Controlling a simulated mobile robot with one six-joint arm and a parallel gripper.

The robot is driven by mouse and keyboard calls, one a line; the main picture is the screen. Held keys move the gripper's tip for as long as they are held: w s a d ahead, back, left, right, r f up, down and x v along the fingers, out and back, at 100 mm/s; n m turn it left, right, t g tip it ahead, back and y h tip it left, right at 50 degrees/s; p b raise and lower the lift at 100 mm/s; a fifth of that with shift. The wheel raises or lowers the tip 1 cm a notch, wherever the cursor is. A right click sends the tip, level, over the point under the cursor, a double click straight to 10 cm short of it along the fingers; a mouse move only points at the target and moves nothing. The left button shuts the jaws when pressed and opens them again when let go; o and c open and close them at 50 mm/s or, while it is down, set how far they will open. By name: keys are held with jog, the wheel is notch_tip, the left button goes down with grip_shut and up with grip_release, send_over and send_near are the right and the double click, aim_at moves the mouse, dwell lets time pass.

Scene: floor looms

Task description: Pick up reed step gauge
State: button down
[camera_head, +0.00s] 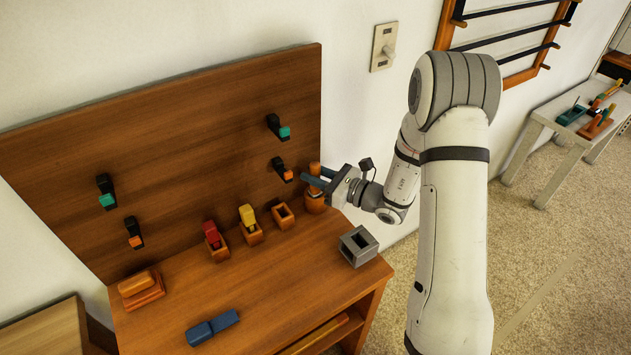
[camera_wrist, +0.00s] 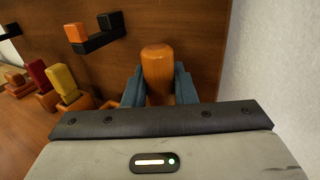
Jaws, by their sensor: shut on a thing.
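An orange-brown wooden piece with a rounded top (camera_head: 315,202) stands upright at the right end of the bench, close to the back board. My gripper (camera_head: 315,178) is shut on it, with a blue-grey finger on each side. In the wrist view the same wooden piece (camera_wrist: 158,68) stands between the fingers, its lower part hidden by the gripper body. I cannot tell from its look whether it is the reed step gauge. A stepped wooden block (camera_head: 141,288) lies at the bench's left end.
Red (camera_head: 213,236) and yellow (camera_head: 248,216) pieces stand in wooden holders beside an empty holder (camera_head: 282,215). A grey hollow block (camera_head: 358,245) is near the bench's right edge. A blue piece (camera_head: 212,328) lies in front. Black pegs (camera_head: 278,127) project from the board.

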notch_tip(320, 180, up, 7)
jog(key=shift+r, duration=0.1)
jog(key=b+v, duration=0.1)
jog(key=v, duration=1.7)
jog(key=c, duration=1.8)
grip_release()
grip_shut()
